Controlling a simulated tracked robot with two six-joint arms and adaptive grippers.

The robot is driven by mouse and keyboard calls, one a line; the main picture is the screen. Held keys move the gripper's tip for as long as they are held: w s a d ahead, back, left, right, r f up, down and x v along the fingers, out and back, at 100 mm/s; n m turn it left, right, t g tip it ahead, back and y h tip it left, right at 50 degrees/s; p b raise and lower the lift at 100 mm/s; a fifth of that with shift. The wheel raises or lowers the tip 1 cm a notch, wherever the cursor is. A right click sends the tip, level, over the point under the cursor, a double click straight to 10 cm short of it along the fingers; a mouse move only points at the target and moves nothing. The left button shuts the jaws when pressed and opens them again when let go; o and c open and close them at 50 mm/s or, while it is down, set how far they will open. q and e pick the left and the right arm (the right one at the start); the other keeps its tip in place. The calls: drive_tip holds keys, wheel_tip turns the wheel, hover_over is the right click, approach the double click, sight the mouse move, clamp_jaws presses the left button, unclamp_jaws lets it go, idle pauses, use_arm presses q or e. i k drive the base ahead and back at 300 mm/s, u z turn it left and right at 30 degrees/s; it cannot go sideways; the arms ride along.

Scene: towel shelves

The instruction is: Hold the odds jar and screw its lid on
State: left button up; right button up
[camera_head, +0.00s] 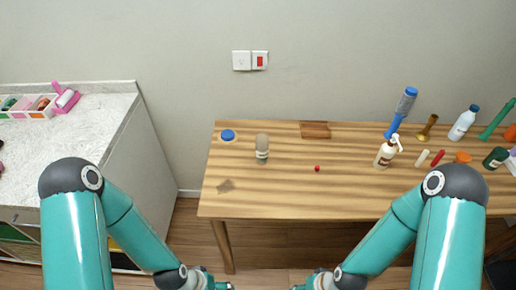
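A small jar (262,150) with a pale label and a greyish-brown upper part stands upright on the left part of the wooden table. A round blue lid (228,135) lies flat on the table to the left of the jar, apart from it. My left gripper (224,286) and my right gripper (299,287) are at the bottom edge of the picture, below the table's front edge and well away from the jar and lid. Both are mostly cut off, so their fingers cannot be made out.
The wooden table (300,200) has a clear front. A brown block (315,129), a small red ball (317,168) and a pump bottle (384,154) stand right of the jar. Several bottles crowd the right end. A white-topped cabinet (105,115) stands left.

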sight(262, 140)
drive_tip(key=u, duration=1.9)
drive_tip(key=i, duration=0.1)
drive_tip(key=z, duration=3.15)
drive_tip(key=k, duration=1.55)
drive_tip(key=u, duration=0.75)
drive_tip(key=i, duration=1)
drive_tip(key=z, duration=0.05)
